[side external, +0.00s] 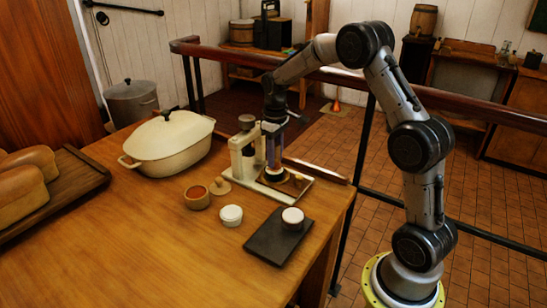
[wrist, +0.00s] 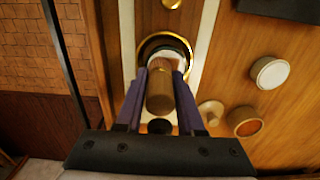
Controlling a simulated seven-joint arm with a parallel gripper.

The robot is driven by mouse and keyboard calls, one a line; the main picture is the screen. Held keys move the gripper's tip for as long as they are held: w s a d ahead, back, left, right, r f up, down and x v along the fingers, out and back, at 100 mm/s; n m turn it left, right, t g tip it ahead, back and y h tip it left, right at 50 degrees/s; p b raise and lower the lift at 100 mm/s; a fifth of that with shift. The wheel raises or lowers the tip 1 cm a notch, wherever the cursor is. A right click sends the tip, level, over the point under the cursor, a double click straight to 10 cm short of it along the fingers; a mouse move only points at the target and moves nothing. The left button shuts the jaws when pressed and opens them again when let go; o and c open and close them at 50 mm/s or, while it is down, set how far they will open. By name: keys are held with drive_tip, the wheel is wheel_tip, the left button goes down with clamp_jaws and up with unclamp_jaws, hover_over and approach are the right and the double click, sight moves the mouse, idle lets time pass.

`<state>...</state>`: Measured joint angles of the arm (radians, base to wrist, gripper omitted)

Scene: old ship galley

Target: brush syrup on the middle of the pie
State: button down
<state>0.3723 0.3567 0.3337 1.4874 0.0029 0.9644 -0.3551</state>
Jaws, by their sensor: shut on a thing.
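My gripper (wrist: 162,80) is shut on a brown cylindrical piece (wrist: 160,92), which looks like a brush handle with a reddish-brown tip (wrist: 170,63). In the side view my gripper (side external: 273,160) points down over the base of a cream stand (side external: 243,150). Below the tip is a pale round thing inside a brass-coloured ring (wrist: 148,45); it may be the pie, but it is mostly hidden. I cannot tell whether the tip touches it. A small round bowl (side external: 197,197) with reddish-brown contents, perhaps syrup, sits to the left; it also shows in the wrist view (wrist: 246,123).
A white-topped round pot (side external: 231,215) stands in front, and another (side external: 292,218) sits on a dark board (side external: 268,240). A wooden knobbed piece (side external: 220,186) lies near the bowl. A cream casserole (side external: 168,140) and a bread tray (side external: 88,185) stand left. The front-left table is clear.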

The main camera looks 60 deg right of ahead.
drive_tip(key=shift+d+r, duration=0.2)
drive_tip(key=shift+d, duration=0.1)
drive_tip(key=shift+r, duration=3.9)
